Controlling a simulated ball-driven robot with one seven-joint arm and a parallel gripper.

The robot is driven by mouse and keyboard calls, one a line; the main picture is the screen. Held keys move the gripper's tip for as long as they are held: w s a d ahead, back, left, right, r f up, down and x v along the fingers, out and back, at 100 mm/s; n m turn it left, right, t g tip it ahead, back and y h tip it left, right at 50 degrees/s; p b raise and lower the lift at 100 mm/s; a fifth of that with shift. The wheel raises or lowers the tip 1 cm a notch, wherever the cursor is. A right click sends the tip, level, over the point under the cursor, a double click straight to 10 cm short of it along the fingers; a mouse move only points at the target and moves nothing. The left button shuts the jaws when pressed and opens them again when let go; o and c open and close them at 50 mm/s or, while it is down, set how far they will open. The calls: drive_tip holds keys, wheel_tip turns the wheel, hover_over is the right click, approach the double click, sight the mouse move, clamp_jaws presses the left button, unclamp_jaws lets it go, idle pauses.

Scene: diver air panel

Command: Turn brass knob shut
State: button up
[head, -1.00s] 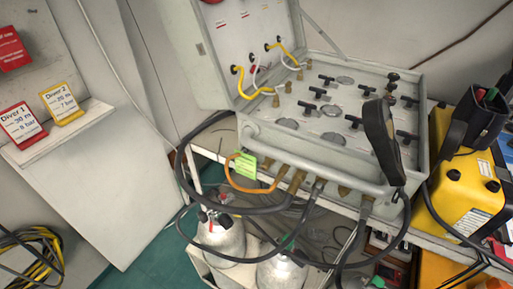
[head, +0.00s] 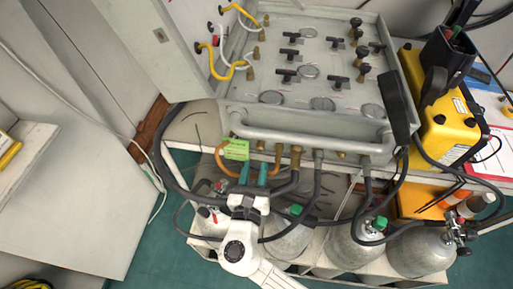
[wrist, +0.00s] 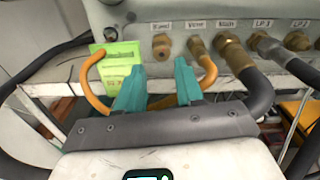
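My gripper (head: 253,168) has two teal fingers and reaches up to the front edge of the grey air panel (head: 240,128). In the wrist view my gripper (wrist: 159,68) is open, with a clear gap between the fingertips. A short brass knob-like fitting (wrist: 161,46) on the panel's front stands just beyond the gap, roughly in line with it and apart from the fingers. More brass fittings, (wrist: 197,46) one joined to the orange hose (wrist: 207,72), stand in a row to its right under small labels. I cannot tell which brass piece is the task's knob.
The orange hose loops behind my fingers. A green tag (wrist: 115,60) hangs at left. A thick black hose (wrist: 258,88) runs close on the right. Grey gas cylinders (head: 350,245) stand below. A yellow case (head: 435,120) sits at right. Black-handled valves (head: 290,53) fill the panel's top.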

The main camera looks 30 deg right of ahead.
sight(259, 150)
drive_tip(key=x, duration=0.6)
drive_tip(key=shift+d+p, duration=0.2)
drive_tip(key=shift+p, duration=0.1)
clamp_jaws()
